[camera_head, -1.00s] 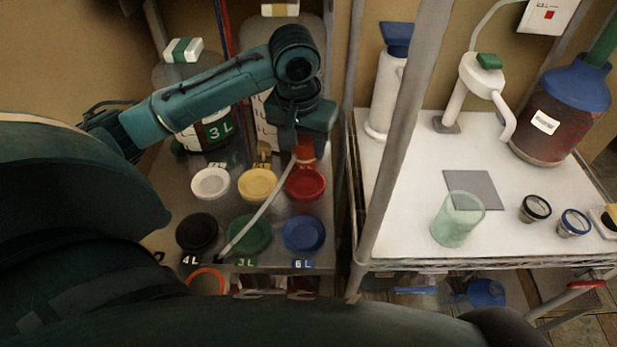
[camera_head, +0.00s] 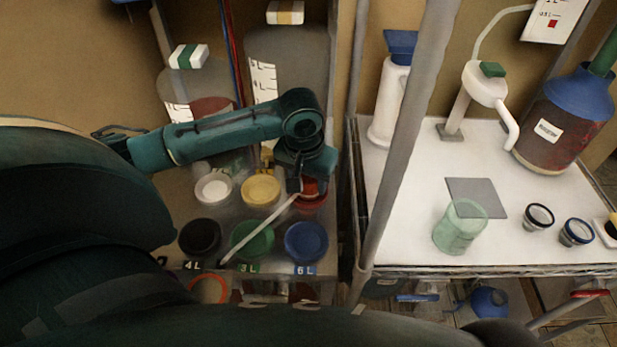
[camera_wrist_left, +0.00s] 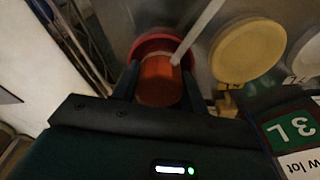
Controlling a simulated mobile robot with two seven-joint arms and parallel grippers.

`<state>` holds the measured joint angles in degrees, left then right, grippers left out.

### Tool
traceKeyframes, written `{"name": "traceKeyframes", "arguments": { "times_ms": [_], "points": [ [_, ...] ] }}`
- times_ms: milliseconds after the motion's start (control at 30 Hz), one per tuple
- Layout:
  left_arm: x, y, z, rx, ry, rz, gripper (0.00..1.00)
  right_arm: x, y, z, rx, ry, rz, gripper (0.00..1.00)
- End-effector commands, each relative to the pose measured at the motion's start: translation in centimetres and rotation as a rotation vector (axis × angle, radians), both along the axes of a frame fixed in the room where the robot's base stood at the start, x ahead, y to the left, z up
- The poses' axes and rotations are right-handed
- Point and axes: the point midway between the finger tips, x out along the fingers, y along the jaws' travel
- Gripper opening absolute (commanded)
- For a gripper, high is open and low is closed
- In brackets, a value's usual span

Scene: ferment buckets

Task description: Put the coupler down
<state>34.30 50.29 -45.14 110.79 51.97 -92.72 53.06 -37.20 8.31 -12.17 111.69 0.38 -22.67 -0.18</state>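The coupler (camera_head: 312,187) is a short red-orange cylinder with a pale thin tube (camera_head: 262,228) running from it toward the lower left. My left gripper (camera_head: 302,186) holds it at the red dish (camera_head: 310,205), in the right column of dishes. In the left wrist view the coupler (camera_wrist_left: 158,82) sits between the two dark fingers (camera_wrist_left: 160,88), which appear to be against its sides. The red dish (camera_wrist_left: 147,45) shows around and behind its far end. Whether the coupler touches the dish floor is hidden. My right gripper is not in view.
White (camera_head: 213,189), yellow (camera_head: 261,190), black (camera_head: 200,237), green (camera_head: 252,240) and blue (camera_head: 306,241) dishes stand close by. Large clear buckets (camera_head: 285,60) stand behind. A metal post (camera_head: 408,140) rises at the right, before a white bench (camera_head: 400,225).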

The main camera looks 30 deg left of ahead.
Motion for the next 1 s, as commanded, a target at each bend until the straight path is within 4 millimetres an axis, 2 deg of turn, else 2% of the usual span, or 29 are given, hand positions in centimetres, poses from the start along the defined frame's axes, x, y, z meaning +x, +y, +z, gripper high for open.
{"name": "traceKeyframes", "arguments": {
  "times_ms": [33, 233, 367, 467, 800, 1000],
  "points": [
    [0.0, 0.0, 0.0, 0.000, 0.001, 0.000, 0.48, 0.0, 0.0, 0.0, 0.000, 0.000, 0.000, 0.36],
    [0.0, 0.0, 0.0, 0.000, 0.001, 0.000, 0.64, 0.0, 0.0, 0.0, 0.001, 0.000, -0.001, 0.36],
    [0.0, 0.0, 0.6, 0.000, -0.001, -0.001, 0.65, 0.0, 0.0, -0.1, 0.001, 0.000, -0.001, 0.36],
    [-0.2, 0.0, 1.9, 0.000, -0.002, -0.002, 0.65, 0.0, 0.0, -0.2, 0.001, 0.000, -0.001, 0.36],
    [-1.2, -0.2, 9.1, 0.000, -0.004, -0.001, 0.65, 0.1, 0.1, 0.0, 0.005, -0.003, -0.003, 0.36],
    [-1.7, -0.3, 11.6, 0.000, -0.002, -0.001, 0.65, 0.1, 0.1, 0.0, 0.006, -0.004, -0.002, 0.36]
  ]
}}
